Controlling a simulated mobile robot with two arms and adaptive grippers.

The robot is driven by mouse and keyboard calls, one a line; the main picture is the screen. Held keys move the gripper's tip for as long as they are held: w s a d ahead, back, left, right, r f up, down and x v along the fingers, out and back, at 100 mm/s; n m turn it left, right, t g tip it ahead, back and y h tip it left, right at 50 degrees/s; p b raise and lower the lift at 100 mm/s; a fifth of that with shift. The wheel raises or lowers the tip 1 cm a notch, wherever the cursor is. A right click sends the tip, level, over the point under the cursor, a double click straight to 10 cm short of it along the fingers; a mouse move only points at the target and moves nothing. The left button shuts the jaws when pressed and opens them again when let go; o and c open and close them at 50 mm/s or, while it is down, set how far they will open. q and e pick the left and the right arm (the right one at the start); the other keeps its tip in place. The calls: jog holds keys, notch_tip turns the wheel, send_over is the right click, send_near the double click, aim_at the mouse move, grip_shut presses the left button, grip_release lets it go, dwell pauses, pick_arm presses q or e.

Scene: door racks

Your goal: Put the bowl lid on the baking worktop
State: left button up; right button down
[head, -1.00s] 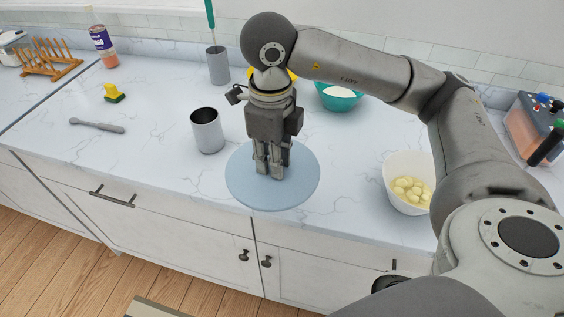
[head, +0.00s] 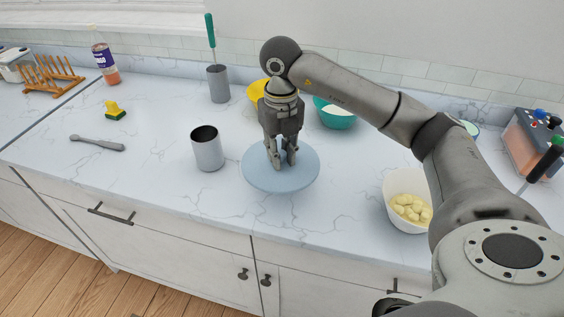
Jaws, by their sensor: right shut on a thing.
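The bowl lid (head: 255,176) is a flat, round, pale blue disc in the middle of the head view, over the marble-patterned worktop (head: 150,180). My right gripper (head: 282,165) points down at the middle of the lid and is shut on it. The fingers hide the part they grip. The lid looks level and close to the worktop surface; I cannot tell whether it touches. My left gripper is not in view.
A grey metal cup (head: 207,150) stands just left of the lid. A yellow bowl (head: 258,93) and a teal bowl (head: 336,115) are behind. A white bowl of pale pieces (head: 408,205) is at right. A grey utensil (head: 97,142) and sponge (head: 115,110) lie left.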

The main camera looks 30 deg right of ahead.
aim_at(282, 156)
jog(key=f, duration=0.1)
jog(key=w+d+f, duration=0.1)
jog(key=w+f, duration=0.1)
jog(key=shift+w+d+f+p, duration=0.2)
jog(key=shift+d+f+p, duration=0.15)
jog(key=shift+d, duration=0.05)
jog(key=f, duration=0.1)
jog(key=f+p, duration=0.1)
jog(key=f, duration=0.1)
jog(key=shift+w+d+p, duration=0.2)
jog(key=shift+w+p, duration=0.05)
jog(key=shift+p, duration=0.1)
jog(key=shift+f, duration=0.45)
jog(key=shift+f, duration=0.2)
jog(key=c, duration=1.3)
grip_release()
